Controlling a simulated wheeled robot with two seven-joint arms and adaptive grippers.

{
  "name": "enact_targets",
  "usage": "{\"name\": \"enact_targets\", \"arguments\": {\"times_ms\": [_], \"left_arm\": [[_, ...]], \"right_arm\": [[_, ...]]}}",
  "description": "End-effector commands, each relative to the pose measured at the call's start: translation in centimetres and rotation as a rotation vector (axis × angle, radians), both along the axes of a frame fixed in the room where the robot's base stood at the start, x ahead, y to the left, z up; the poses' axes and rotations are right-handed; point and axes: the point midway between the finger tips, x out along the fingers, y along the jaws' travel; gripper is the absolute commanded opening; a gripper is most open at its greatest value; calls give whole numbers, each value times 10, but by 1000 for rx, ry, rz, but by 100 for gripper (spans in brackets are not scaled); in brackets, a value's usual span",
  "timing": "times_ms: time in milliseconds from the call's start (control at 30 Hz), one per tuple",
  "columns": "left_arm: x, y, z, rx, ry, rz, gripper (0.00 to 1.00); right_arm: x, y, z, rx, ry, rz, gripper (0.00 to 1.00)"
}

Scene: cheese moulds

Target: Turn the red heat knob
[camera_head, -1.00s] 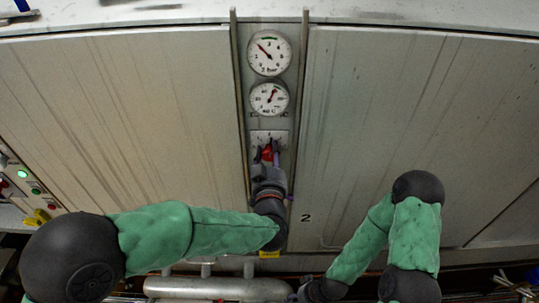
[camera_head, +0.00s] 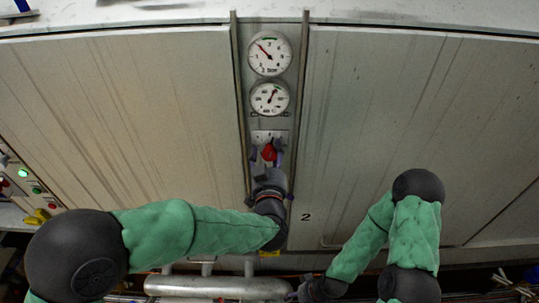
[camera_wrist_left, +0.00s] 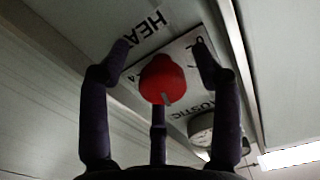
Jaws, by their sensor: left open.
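The red heat knob (camera_head: 269,152) sits on a pale dial plate low on the narrow panel strip between two large doors. In the left wrist view the red knob (camera_wrist_left: 162,80) shows between my spread dark fingers, with a small grey pointer on its lower edge. My left gripper (camera_head: 267,162) is open just below and in front of the knob; its fingers (camera_wrist_left: 160,62) stand to either side, apart from it in the picture. My right gripper (camera_head: 322,290) is low at the bottom of the head view, and its fingers are not clear.
Two round gauges (camera_head: 270,54) and (camera_head: 269,99) are stacked above the knob, between vertical rails. A horizontal metal pipe (camera_head: 215,287) runs below the doors. A control box with lit buttons (camera_head: 22,173) is at the far left.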

Motion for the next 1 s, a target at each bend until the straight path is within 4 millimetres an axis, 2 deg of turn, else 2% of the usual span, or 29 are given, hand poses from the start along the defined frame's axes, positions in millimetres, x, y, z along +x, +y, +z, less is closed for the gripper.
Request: {"name": "enact_targets", "arguments": {"times_ms": [167, 267, 700, 833, 1000], "left_arm": [[-3, 0, 2, -1, -3, 0, 64], [-13, -1, 1, -1, -2, -1, 64], [-95, -1, 1, 0, -2, -4, 64], [-110, -1, 1, 0, -1, -3, 64], [-119, 0, 1, 0, -1, -1, 64]], "right_arm": [[0, 0, 0, 0, 0, 0, 64], [0, 0, 0, 0, 0, 0, 64], [0, 0, 0, 0, 0, 0, 64], [0, 0, 0, 0, 0, 0, 64], [0, 0, 0, 0, 0, 0, 64]]}}
